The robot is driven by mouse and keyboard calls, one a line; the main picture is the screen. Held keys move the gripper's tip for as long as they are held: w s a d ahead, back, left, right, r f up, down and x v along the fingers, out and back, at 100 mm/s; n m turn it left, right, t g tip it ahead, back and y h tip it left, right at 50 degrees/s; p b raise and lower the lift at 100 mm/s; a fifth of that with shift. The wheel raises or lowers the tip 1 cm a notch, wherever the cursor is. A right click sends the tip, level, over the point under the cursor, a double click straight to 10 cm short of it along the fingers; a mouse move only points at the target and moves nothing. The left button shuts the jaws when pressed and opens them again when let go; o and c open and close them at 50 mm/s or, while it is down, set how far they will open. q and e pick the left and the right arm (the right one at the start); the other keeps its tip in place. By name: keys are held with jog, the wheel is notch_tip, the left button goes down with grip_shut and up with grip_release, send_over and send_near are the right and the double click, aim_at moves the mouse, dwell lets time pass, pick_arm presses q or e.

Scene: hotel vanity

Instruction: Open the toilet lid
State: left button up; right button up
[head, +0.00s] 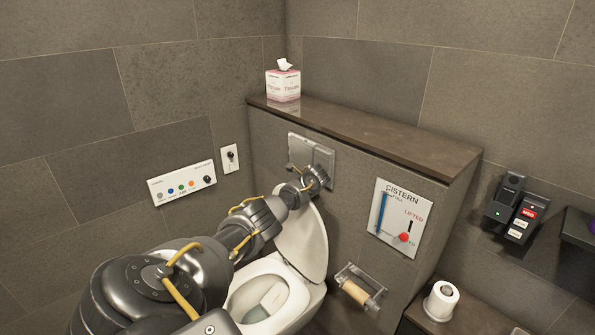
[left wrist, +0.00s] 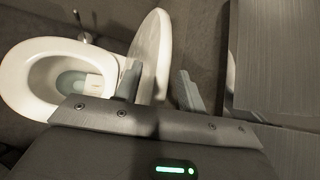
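The white toilet bowl (head: 258,296) stands against the panelled wall, its opening uncovered. Its lid (head: 306,245) is raised and stands steeply tilted toward the cistern wall. My left arm reaches over the bowl from the left. My left gripper (head: 318,177) is near the lid's top, in front of the flush plate; its fingers are hard to make out there. In the left wrist view the two fingers of the left gripper (left wrist: 158,72) are spread apart, with the lid (left wrist: 152,45) showing edge-on between and beyond them. I cannot tell whether they touch it. The bowl (left wrist: 30,75) lies to the left there. My right gripper is not in view.
A metal flush plate (head: 312,155) is on the wall behind the gripper. A paper holder with a brown roll (head: 356,292) juts out right of the lid. A tissue box (head: 283,84) stands on the ledge. A white paper roll (head: 441,298) is on the right-hand counter.

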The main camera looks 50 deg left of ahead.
pick_arm(q)
jog(key=shift+s+r, duration=0.1)
jog(key=shift+r, duration=0.05)
jog(key=shift+d+r, duration=0.35)
jog(key=v, duration=0.9)
jog(key=shift+d+r, duration=0.2)
jog(key=shift+d, duration=0.05)
jog(key=shift+s, duration=0.1)
